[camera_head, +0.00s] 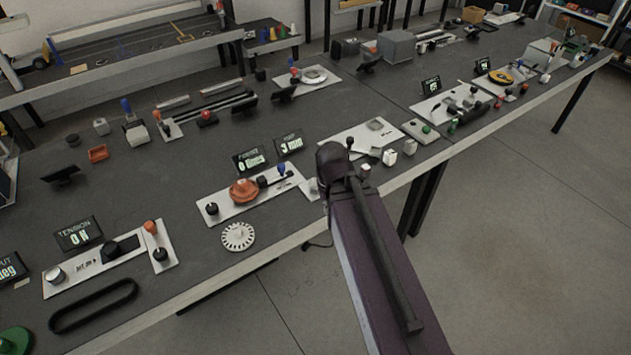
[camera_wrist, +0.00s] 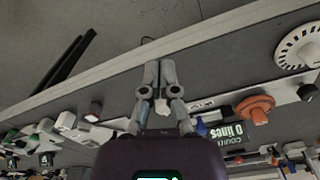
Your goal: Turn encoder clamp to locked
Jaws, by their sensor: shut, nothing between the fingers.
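In the wrist view the orange hub (camera_wrist: 255,108) and display (camera_wrist: 232,131) are right of my gripper (camera_wrist: 158,66). My gripper is shut and empty, apart from the station, near the bench's front edge. In the head view my arm hides the fingers.
A white slotted disc (camera_head: 238,236) lies in front of the station. A second display (camera_head: 289,143) reads 3 min. Small pale blocks (camera_head: 389,157) stand right of my arm. A tension station (camera_head: 110,262) and black belt loop (camera_head: 93,305) are at left. Open floor (camera_head: 510,230) lies right.

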